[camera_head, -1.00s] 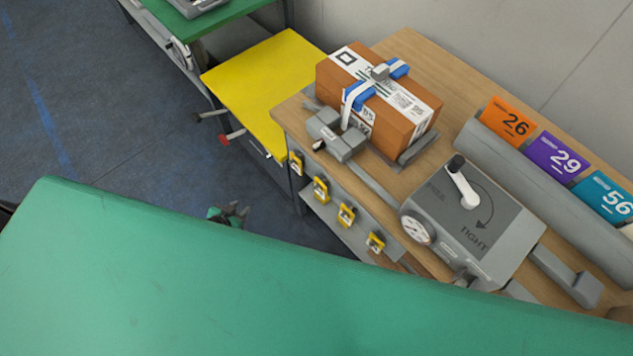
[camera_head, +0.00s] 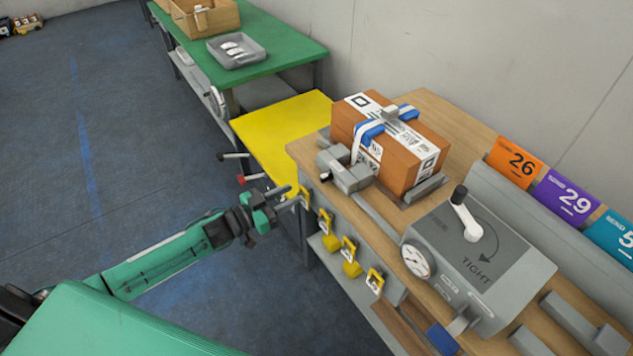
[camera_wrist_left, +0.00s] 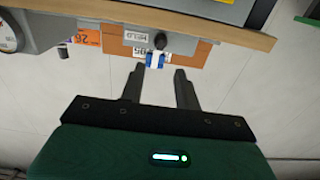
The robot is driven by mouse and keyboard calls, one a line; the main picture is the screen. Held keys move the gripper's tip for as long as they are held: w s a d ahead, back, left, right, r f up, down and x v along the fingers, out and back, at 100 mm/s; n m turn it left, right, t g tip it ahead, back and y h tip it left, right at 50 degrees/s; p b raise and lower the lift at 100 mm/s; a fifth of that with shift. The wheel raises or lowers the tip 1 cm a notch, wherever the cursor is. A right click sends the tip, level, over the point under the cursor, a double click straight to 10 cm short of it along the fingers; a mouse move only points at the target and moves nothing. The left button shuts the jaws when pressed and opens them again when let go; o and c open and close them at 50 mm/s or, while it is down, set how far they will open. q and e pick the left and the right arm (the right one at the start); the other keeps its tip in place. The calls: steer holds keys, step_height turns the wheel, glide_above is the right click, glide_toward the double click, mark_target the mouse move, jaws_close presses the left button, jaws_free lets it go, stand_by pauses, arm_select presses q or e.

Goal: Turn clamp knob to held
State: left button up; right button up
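A grey clamp block (camera_head: 350,178) sits at the bench edge in front of the strapped orange-brown parcel (camera_head: 398,160). In the left wrist view a black round knob (camera_wrist_left: 160,40) stands beside a white label that seems to read HELD, upside down. My left gripper (camera_head: 284,199) is open and empty, in front of and below the bench edge, apart from the knob. Its two fingers (camera_wrist_left: 158,85) point toward the knob and parcel. My right gripper is not in view.
A grey box with a white lever (camera_head: 465,218), marked TIGHT, and a dial (camera_head: 417,260) stand right on the bench. Yellow tags (camera_head: 325,221) hang along the front edge. A yellow surface (camera_head: 283,128) adjoins at left.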

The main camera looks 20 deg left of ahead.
mark_target(321, 179)
arm_select(q)
steer(key=p+x, duration=0.1)
steer(key=x, duration=0.7)
steer(key=shift+w+d, duration=0.15)
steer(key=shift+w, duration=0.05)
steer(key=shift+w+d, duration=0.3)
steer(key=shift+w, duration=0.1)
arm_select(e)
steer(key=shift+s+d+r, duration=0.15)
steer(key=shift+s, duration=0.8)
arm_select(q)
jaws_close()
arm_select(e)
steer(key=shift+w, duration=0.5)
